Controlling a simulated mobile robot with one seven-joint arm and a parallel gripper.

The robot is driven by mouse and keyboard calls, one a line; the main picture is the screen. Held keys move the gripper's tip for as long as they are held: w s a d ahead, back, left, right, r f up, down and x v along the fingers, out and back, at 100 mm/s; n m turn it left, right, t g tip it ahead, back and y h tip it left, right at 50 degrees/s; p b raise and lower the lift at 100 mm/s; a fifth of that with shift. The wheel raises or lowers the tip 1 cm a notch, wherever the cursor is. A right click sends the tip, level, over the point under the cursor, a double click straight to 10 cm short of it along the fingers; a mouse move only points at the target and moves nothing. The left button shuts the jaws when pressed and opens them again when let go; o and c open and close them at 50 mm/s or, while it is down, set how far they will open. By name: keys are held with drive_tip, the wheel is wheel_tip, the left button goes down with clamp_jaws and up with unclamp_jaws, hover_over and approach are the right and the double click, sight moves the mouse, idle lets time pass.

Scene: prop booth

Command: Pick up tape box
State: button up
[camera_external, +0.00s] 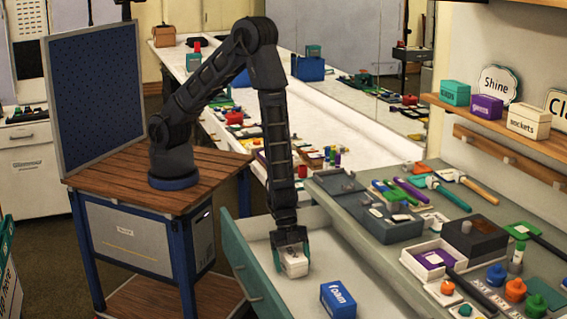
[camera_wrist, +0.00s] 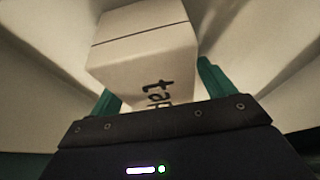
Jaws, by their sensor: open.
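The tape box (camera_external: 294,263) is a small white box in the open drawer (camera_external: 240,254) in the external view. In the wrist view the tape box (camera_wrist: 145,55) shows its pale top with a dark seam and part of a black label starting "ta"; the rest of the label is hidden. My gripper (camera_external: 291,250) reaches down into the drawer over the box. Its two green fingers are open, one on each side of the box, and in the wrist view my gripper (camera_wrist: 158,88) has the box between them. I cannot tell whether the fingers touch it.
A blue box labelled "foam" (camera_external: 338,299) stands in the same drawer to the right. The drawer's walls surround my gripper. The grey counter (camera_external: 340,210) beside the drawer holds trays, tools and bottles. A shelf (camera_external: 500,125) with labelled boxes is on the right wall.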

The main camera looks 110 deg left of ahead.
sight(293, 253)
drive_tip(key=shift+f, duration=0.2)
idle(0.5)
drive_tip(key=c, duration=1.2)
drive_tip(key=shift+o, duration=0.2)
wheel_tip(293, 253, up, 20)
drive_tip(key=shift+r, duration=0.2)
